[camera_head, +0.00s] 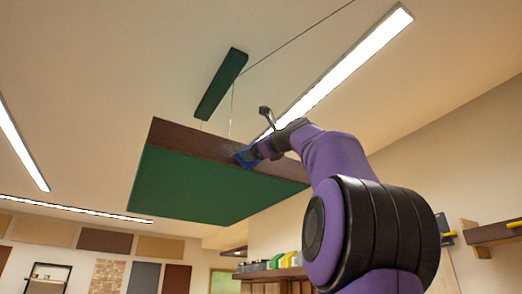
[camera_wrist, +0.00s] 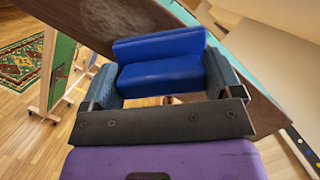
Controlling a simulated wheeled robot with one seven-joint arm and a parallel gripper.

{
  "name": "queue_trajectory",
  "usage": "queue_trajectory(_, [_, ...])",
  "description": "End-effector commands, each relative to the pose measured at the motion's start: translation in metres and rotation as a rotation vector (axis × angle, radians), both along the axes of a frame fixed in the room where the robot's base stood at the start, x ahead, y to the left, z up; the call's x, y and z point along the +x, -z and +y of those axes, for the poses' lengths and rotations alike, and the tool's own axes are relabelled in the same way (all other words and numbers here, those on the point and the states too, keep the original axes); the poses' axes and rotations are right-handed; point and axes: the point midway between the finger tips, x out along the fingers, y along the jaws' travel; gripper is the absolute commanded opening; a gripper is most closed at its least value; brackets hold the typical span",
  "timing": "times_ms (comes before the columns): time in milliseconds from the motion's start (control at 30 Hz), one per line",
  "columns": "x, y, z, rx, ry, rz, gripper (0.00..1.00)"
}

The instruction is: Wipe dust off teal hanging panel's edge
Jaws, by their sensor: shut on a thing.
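The teal hanging panel (camera_head: 205,188) hangs from thin wires below the ceiling, with a dark brown edge (camera_head: 185,138) facing me. My gripper (camera_head: 247,156) is at this edge, right of its middle. It is shut on a blue block (camera_wrist: 158,77), which sits between the two dark fingers in the wrist view. The block lies close against the brown edge (camera_wrist: 120,22); the contact itself is hidden.
A dark green bar (camera_head: 221,84) sits at the ceiling above the panel, and a lit strip lamp (camera_head: 345,72) runs behind my arm. Shelves with bottles (camera_head: 285,262) stand along the right wall. The air below the panel is clear.

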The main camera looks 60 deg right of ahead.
Motion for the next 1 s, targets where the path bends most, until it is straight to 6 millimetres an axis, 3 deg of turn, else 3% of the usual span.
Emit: queue_trajectory(1000, [0.032, 0.001, 0.055, 0.002, -0.004, 0.003, 0.66])
